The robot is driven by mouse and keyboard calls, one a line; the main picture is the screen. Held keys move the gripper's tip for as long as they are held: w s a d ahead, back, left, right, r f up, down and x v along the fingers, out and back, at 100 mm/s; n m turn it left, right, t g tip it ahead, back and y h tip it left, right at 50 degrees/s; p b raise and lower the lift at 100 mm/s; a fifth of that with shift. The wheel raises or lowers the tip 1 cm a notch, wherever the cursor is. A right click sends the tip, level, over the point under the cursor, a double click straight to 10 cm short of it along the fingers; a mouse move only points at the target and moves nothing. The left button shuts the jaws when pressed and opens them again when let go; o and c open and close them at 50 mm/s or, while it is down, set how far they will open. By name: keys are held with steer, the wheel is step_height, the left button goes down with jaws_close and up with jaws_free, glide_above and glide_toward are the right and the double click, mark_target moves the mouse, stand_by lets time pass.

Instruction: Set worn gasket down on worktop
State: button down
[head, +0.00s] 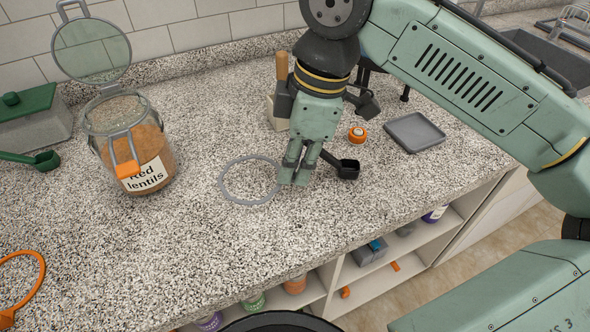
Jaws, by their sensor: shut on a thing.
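The worn gasket looks to be the thin grey ring (222,182) in the middle of the worktop (190,245). My gripper (293,180) points down and is shut on the ring's right edge. The ring lies about flat, at or just above the speckled surface; I cannot tell whether it touches. The part of the ring between the fingers is hidden. An orange ring (42,268) with a tab lies at the lower left, apart from my gripper.
An open glass jar (130,140) labelled Red lentils stands left of the ring. A black scoop (347,169) lies just right of my fingers. Behind are an orange-and-white round item (357,134) and a grey tray (414,132). The worktop in front of the ring is clear.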

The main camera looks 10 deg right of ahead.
steer(key=shift+f, duration=1.65)
steer(key=shift+f, duration=0.1)
steer(key=shift+f, duration=0.1)
steer(key=c, duration=1.8)
jaws_free()
steer(key=r, duration=0.4)
steer(key=d+r, duration=0.1)
steer(key=r, duration=0.3)
steer(key=d+r, duration=0.1)
steer(key=r, duration=0.3)
steer(key=shift+s+d+r+b, duration=0.15)
steer(key=shift+d+b, duration=0.05)
steer(key=shift+b, duration=0.15)
